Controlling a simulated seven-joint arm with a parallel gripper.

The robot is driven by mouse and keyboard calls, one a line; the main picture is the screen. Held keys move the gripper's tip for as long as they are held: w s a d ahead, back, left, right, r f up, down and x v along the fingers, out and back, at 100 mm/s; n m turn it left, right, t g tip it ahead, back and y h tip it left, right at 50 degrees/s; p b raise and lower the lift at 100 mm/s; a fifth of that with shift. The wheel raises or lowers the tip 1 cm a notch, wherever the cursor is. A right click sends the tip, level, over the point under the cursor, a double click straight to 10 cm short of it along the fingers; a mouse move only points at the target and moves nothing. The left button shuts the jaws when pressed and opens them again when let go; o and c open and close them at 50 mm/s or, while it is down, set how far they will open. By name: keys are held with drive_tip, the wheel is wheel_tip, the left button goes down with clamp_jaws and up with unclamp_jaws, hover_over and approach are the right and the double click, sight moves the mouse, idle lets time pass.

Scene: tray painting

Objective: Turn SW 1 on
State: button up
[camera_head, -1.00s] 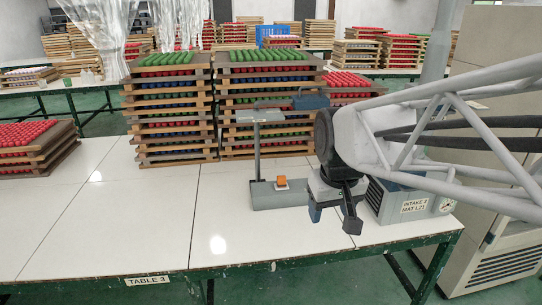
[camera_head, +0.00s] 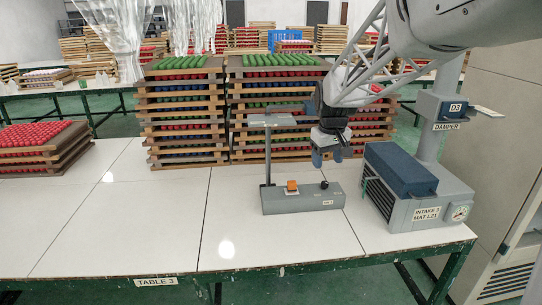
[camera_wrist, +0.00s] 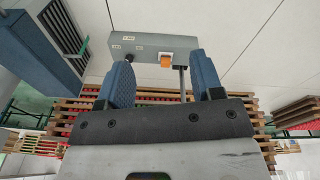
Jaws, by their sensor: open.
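A grey switch box (camera_head: 302,204) stands on the white table at the foot of a thin post. An orange block-shaped control (camera_head: 292,187) and a small black knob (camera_head: 324,185) are on its top. A small label (camera_head: 327,202), seemingly SW 1, is on the front below the knob. My gripper (camera_head: 328,158) is open and empty, above and behind the knob, apart from it. In the wrist view the box (camera_wrist: 150,43), orange control (camera_wrist: 167,58) and black knob (camera_wrist: 129,57) lie beyond my two blue fingers (camera_wrist: 163,74). The knob's exact setting is too small to tell.
The blue-topped intake unit (camera_head: 400,168) stands close to the right of the switch box, with a damper box (camera_head: 448,107) on a column behind. Tall tray stacks (camera_head: 187,115) stand behind.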

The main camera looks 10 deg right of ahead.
drive_tip(key=w+d+f+n, duration=0.1)
drive_tip(key=w+d+f, duration=0.25)
drive_tip(key=w, duration=0.45)
drive_tip(key=w+d+f+n, duration=0.15)
drive_tip(key=w+f, duration=0.25)
drive_tip(key=w, duration=0.4)
drive_tip(key=g, duration=0.1)
hover_over(326, 182)
drive_tip(key=shift+n, duration=0.35)
drive_tip(key=f, duration=1.3)
drive_tip(key=shift+s+a+f, duration=0.2)
drive_tip(key=shift+f, duration=0.2)
drive_tip(key=shift+f, duration=0.1)
drive_tip(key=shift+f, duration=3.8)
drive_tip(key=c, duration=0.9)
